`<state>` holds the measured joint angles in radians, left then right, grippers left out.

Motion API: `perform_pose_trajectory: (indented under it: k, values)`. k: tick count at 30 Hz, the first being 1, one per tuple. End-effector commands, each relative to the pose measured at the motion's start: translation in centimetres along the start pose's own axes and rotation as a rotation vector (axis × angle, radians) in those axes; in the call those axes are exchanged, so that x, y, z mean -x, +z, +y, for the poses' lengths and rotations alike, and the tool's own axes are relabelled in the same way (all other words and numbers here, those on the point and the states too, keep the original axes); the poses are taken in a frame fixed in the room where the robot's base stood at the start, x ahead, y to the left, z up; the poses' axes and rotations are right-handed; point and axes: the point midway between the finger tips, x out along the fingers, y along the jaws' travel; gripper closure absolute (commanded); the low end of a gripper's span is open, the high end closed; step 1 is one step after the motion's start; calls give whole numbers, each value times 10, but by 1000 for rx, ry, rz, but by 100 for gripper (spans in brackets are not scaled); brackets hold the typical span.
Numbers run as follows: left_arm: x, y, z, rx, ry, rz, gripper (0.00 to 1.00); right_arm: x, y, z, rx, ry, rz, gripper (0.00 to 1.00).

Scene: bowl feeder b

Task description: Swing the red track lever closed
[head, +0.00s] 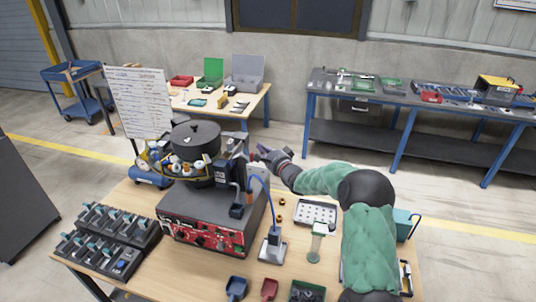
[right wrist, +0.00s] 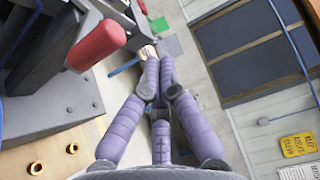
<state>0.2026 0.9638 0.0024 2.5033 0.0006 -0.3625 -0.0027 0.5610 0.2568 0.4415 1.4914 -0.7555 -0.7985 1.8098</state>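The red lever handle (right wrist: 96,45) is a rounded red cylinder on dark grey feeder parts at the upper left of the right wrist view. I cannot make it out in the head view. My right gripper (head: 265,153) is beside the right side of the bowl feeder (head: 195,150). In the right wrist view its purple fingers (right wrist: 158,62) are drawn together, with nothing seen between them. The red handle lies left of the fingers, with a gap in the picture; it is not held. My left gripper is in neither view.
The red-fronted control box (head: 203,236) stands under the feeder. A white tray (head: 316,212), small brass rings (head: 280,218) and a blue cable (head: 273,205) are close to my right arm.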

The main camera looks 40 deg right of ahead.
Motion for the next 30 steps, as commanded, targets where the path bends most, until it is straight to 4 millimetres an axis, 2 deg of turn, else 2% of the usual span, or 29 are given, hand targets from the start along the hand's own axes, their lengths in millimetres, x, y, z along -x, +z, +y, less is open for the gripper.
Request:
perform_pose_trajectory:
  k: [12,30]
  values:
    - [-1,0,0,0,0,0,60,24,30,0,-2,1,-1,100]
    - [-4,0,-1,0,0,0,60,20,37,1,-1,-1,4,100]
